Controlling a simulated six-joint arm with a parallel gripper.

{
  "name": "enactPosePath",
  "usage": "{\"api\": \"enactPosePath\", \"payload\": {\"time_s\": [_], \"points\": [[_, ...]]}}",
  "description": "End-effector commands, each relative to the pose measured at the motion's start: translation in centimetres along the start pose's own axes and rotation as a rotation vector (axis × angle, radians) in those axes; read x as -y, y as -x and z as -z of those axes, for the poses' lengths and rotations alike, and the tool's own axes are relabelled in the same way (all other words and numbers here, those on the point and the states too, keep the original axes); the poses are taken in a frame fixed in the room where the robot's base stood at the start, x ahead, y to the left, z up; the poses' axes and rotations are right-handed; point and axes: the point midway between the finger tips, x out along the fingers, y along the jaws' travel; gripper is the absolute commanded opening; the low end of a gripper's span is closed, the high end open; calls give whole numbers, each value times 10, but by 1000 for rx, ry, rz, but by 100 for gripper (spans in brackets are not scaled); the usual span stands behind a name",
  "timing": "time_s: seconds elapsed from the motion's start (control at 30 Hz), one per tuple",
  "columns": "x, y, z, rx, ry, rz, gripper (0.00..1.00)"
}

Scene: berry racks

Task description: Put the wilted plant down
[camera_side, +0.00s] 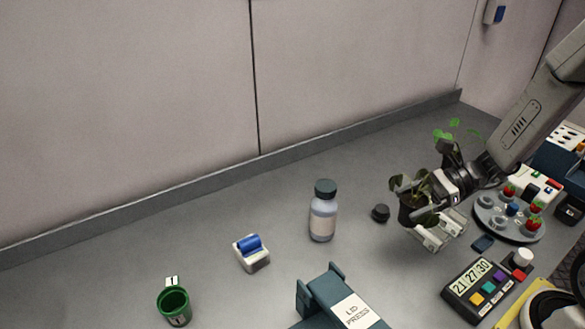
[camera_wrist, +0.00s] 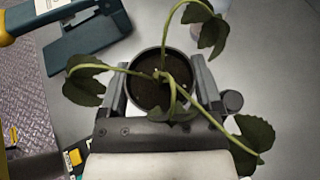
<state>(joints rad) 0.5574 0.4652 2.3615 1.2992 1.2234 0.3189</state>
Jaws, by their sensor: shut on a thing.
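The wilted plant is a dark pot with drooping green stems and leaves (camera_side: 412,204). In the wrist view, its round pot of dark soil (camera_wrist: 150,92) sits between the two fingers, with stems bending out over the rim. My gripper (camera_side: 432,222) is shut on the pot. It holds the pot at the right of the side view, over the grey bench (camera_side: 330,170). I cannot tell whether the pot's bottom touches the bench.
A round tray with red berries (camera_side: 528,232), a timer box (camera_side: 474,287) and the lid press (camera_side: 340,302) are nearby. A blue-and-white roller (camera_side: 251,252) and green cup (camera_side: 174,306) stand farther left.

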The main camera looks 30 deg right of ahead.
Motion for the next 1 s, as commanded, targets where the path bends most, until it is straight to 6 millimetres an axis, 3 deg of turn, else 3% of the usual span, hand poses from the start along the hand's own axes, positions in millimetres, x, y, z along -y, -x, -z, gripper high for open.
{"api": "enactPosePath", "payload": {"time_s": [0.3,0.5,0.7,1.0], "points": [[77,52,8,-10,-167,404,20],[110,89,14,4,-263,606,20],[123,108,17,14,-309,697,20],[128,109,19,16,-316,708,20]]}}
